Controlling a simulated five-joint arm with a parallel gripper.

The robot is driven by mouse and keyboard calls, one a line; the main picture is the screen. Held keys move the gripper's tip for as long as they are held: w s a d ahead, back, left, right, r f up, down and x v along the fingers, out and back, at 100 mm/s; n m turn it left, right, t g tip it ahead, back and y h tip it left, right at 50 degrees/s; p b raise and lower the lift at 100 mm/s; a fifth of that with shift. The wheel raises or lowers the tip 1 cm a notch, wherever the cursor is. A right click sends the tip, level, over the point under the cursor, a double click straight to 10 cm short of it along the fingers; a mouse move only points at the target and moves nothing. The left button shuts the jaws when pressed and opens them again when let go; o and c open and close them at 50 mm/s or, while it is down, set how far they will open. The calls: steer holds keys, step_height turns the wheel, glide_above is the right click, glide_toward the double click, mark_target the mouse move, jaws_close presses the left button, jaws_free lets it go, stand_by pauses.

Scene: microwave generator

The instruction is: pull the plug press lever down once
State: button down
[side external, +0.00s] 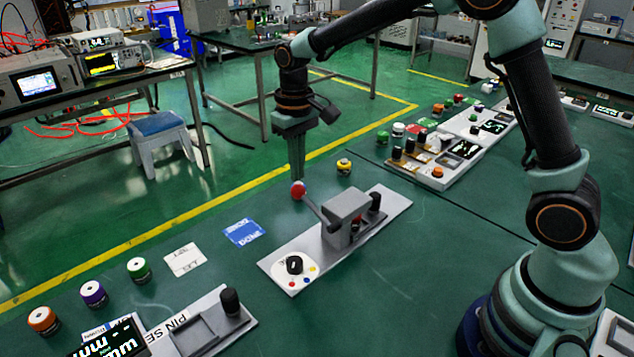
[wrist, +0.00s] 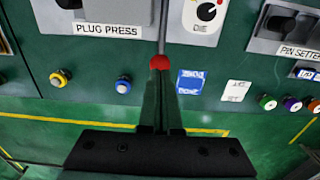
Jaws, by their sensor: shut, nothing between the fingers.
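The plug press (side external: 345,206) is a grey block on a light grey base plate, and its label (wrist: 108,30) reads PLUG PRESS in the wrist view. Its lever (side external: 314,208) slants up to the left from the block and ends in a red ball knob (side external: 298,190). The knob also shows in the wrist view (wrist: 160,62), just past my fingertips. My gripper (side external: 297,174) points down, shut and empty, with its fingertips right above the knob. I cannot tell whether they touch it.
A dial (side external: 295,265) sits at the near end of the plate. A yellow button (side external: 344,165) stands behind the press. A blue card (side external: 244,232) and a white card (side external: 184,259) lie to the left. The pin setter (side external: 205,325) is at the front left.

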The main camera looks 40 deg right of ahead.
mark_target(298, 185)
steer(key=shift+f, duration=3.6)
stand_by(0.6)
